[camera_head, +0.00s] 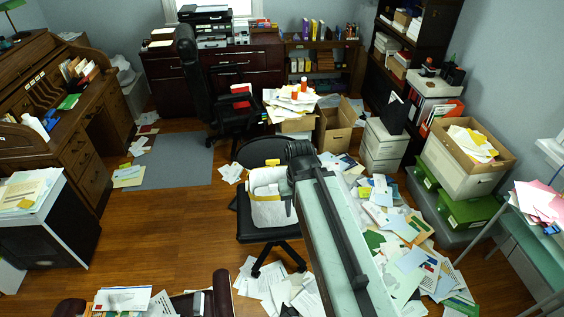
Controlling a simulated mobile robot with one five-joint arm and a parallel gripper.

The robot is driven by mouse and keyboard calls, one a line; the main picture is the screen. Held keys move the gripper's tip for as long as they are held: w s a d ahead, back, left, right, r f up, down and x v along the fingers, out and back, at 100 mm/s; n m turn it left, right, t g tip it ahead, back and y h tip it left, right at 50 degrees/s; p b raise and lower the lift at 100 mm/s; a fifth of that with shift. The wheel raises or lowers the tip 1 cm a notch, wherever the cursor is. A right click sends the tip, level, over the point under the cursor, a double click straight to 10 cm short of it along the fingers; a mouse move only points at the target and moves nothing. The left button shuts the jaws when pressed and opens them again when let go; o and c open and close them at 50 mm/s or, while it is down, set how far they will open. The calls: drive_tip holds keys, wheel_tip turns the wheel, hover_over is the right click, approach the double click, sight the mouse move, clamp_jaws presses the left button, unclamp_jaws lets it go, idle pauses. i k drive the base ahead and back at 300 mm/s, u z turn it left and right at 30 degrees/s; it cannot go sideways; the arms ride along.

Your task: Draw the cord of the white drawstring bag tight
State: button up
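The white drawstring bag (268,213) sits on the seat of a black office chair (262,150) in the middle of the room. A tan band runs across it, and small yellow parts show at its top and right side. I cannot make out the cord clearly. My arm reaches up from the lower right, and its dark far end is just right of the bag's top. My gripper's fingers do not show clearly there, so I cannot tell whether they touch the bag or cord. The arm covers what lies directly behind it.
Loose papers (400,230) cover the floor right of the chair. A cardboard box (335,125) and a paper-filled carton (468,150) stand behind and to the right. A wooden desk (85,150) is at left. Bare wood floor (170,220) lies left of the chair.

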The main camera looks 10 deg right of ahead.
sight(271, 162)
drive_tip(key=z, duration=1.95)
drive_tip(key=i, duration=1.9)
drive_tip(key=u, duration=4.35)
drive_tip(key=i, duration=1.1)
drive_tip(key=z, duration=0.1)
